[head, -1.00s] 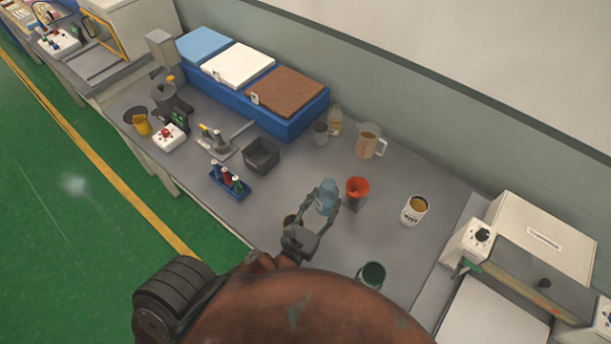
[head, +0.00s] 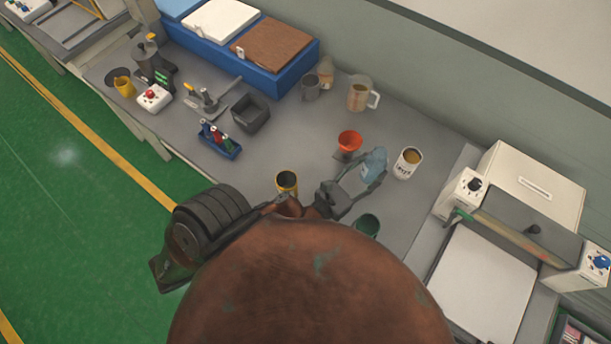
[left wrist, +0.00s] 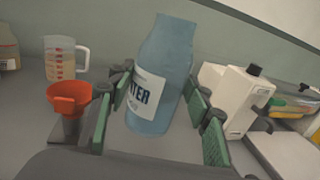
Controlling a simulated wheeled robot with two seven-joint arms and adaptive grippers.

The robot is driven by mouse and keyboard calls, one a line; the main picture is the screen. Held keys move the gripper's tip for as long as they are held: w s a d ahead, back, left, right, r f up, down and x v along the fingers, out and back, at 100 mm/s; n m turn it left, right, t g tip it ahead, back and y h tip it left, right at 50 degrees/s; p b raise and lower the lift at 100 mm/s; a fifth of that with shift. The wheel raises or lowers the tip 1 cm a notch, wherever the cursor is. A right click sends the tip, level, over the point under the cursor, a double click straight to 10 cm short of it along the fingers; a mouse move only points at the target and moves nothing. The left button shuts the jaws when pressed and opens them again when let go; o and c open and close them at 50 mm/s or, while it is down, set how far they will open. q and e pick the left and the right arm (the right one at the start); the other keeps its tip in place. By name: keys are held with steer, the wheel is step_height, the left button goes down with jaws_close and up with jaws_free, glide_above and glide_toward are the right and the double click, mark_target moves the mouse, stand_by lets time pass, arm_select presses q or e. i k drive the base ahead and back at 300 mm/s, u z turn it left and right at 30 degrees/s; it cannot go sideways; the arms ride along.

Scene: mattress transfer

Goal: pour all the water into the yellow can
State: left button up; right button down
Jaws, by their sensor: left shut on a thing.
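My left gripper (head: 370,172) is shut on a blue bottle (head: 374,163), and the bottle is held over the right part of the bench. In the left wrist view the bottle (left wrist: 163,75) has a white label with part of the word WATER and leans slightly. The yellow can (head: 287,184) stands upright and open-topped on the bench, left of the gripper in the head view. Its contents cannot be made out. No stream of water shows. My right gripper is not in view.
A red funnel (head: 349,141) on a stand, a white can (head: 408,163) and a green can (head: 367,225) are near the bottle. A measuring jug (head: 359,96) stands behind. A white machine (head: 520,200) is at right.

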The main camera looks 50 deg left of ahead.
mark_target(286, 179)
steer(key=z, duration=0.1)
steer(key=k, duration=1.65)
steer(key=u, duration=0.6)
steer(key=i, duration=1)
